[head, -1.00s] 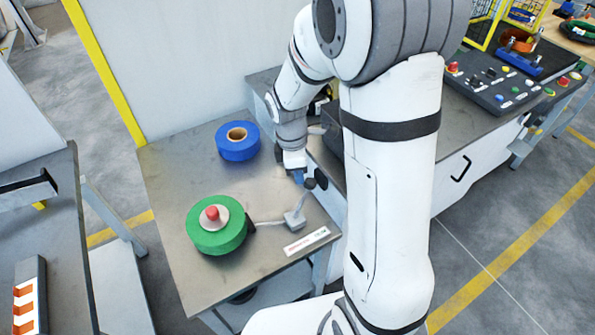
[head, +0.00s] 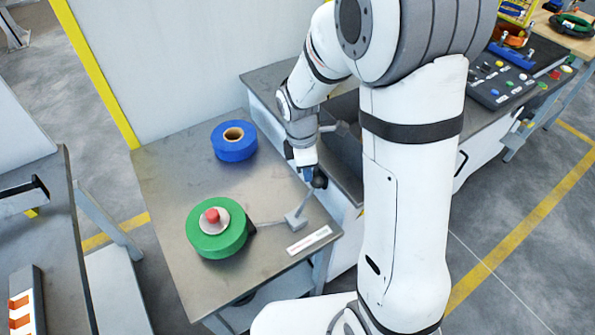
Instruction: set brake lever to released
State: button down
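The brake lever (head: 305,203) is a thin grey rod rising from a grey block (head: 295,221) on the metal table, tilted up and to the right, with a dark round knob (head: 319,181) at its top. A thin arm runs left from the block to a dark pad beside the green roll (head: 216,234). A label strip (head: 309,241) lies in front of the block; its text is too small to read. My gripper (head: 308,178) is at the knob, close to or touching it. Its fingers are too small and partly hidden, so their opening cannot be told.
A blue roll (head: 234,141) lies on the table (head: 175,185) behind the green one. A grey bench (head: 262,82) adjoins at the right, with a button panel (head: 500,85) farther off. Another table (head: 45,225) stands at the left.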

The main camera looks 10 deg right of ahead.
notch_tip(320, 180, up, 11)
jog(key=w+a+p, duration=0.1)
jog(key=w, duration=0.1)
jog(key=shift+w+a+r, duration=0.15)
jog(key=shift+w+a, duration=0.1)
jog(key=shift+a, duration=0.05)
jog(key=shift+s, duration=0.1)
dwell(0.5)
